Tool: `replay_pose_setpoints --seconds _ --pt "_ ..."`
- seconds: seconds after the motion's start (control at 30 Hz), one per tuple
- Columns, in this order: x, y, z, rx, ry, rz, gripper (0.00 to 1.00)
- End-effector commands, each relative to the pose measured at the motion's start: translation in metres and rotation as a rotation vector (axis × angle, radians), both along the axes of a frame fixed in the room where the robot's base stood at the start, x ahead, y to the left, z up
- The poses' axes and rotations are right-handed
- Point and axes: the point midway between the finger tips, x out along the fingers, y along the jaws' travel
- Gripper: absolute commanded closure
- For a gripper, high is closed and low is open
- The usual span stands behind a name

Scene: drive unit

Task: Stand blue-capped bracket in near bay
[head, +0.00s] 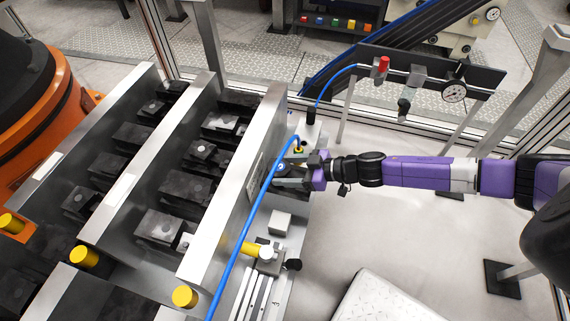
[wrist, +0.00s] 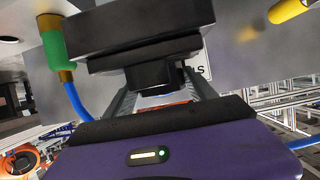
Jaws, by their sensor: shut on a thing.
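My gripper (head: 296,171) reaches in from the right, at the right face of the metal rack's rightmost wall (head: 240,180). In the wrist view my gripper (wrist: 160,92) is shut on a dark stepped part (wrist: 145,48), whose broad plates lie beyond the fingers. I see no blue cap on it, so I cannot tell whether it is the blue-capped bracket. In the head view the held part is mostly hidden by the gripper and a blue hose. The rack's bays (head: 208,224) hold several dark blocks with pale round spots. I cannot tell which bay is the near one.
A blue hose (head: 249,215) runs beside the gripper, along the rack. Yellow posts (head: 185,296) line the rack's front. An orange machine (head: 65,110) is at left.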

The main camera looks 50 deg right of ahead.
Motion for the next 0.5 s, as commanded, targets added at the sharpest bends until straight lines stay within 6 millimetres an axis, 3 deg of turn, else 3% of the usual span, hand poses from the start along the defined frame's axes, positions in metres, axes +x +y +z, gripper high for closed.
replay_pose_setpoints --seconds 0.2,0.5 --pt "0.001 0.0 -0.043 0.003 -0.004 -0.001 1.0" --pt "0.001 0.0 -0.067 0.001 -0.006 0.002 1.0"
